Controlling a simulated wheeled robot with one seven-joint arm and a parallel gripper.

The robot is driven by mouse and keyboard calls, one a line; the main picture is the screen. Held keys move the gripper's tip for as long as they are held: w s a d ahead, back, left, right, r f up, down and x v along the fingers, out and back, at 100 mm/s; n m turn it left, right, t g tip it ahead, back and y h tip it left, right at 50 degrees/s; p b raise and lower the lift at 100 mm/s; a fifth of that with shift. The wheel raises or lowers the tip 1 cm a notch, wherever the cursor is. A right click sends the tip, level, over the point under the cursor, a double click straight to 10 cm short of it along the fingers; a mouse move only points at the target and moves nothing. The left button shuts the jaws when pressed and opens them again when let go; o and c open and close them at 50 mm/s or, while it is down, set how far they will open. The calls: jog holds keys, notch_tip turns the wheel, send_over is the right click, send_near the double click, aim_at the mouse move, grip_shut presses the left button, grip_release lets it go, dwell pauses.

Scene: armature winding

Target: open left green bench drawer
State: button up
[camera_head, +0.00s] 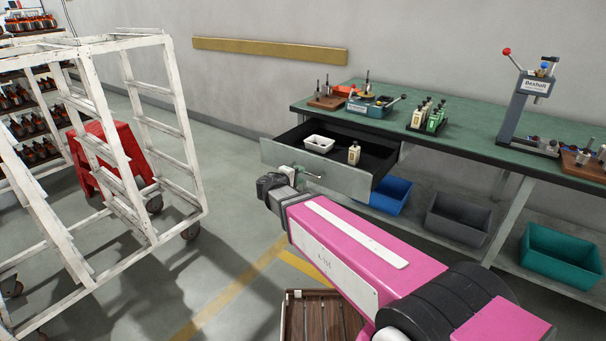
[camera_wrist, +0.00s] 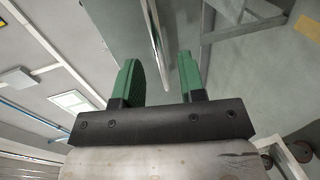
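The left bench drawer (camera_head: 345,184) is pulled out from under the green bench (camera_head: 460,135), and its dark inside shows. A white tray (camera_head: 319,144) and a small bottle (camera_head: 354,154) are in it. Its metal bar handle (camera_head: 314,177) is on the grey front panel. My arm reaches to this front, and its wrist hides part of the panel. In the wrist view my gripper (camera_wrist: 161,78) is open, with two green fingers apart. The handle bar (camera_wrist: 156,45) appears in the gap between them, with space on both sides. I cannot tell its depth relative to the fingertips.
A white wheeled rack (camera_head: 165,90) and a red stand (camera_head: 105,155) are at the left. Blue (camera_head: 392,194), grey (camera_head: 458,217) and teal (camera_head: 560,258) bins are under the bench. A brown slatted crate (camera_head: 320,320) is below my arm. Floor between rack and drawer is clear.

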jog(key=v, duration=0.6)
jog(key=shift+s+a, duration=0.15)
jog(key=shift+s, duration=0.2)
jog(key=s+d+f+m+g+y, duration=0.4)
jog(key=s+d+f+m+g, duration=0.1)
jog(key=d, duration=0.7)
jog(key=s+d+f+m+g+y, duration=0.5)
jog(key=d+f+g, duration=0.2)
jog(key=d, duration=0.5)
notch_tip(320, 180, down, 3)
jog(key=shift+s+r+m+g, duration=0.15)
jog(key=shift+s+m+g, duration=0.15)
jog(key=shift+m, duration=0.1)
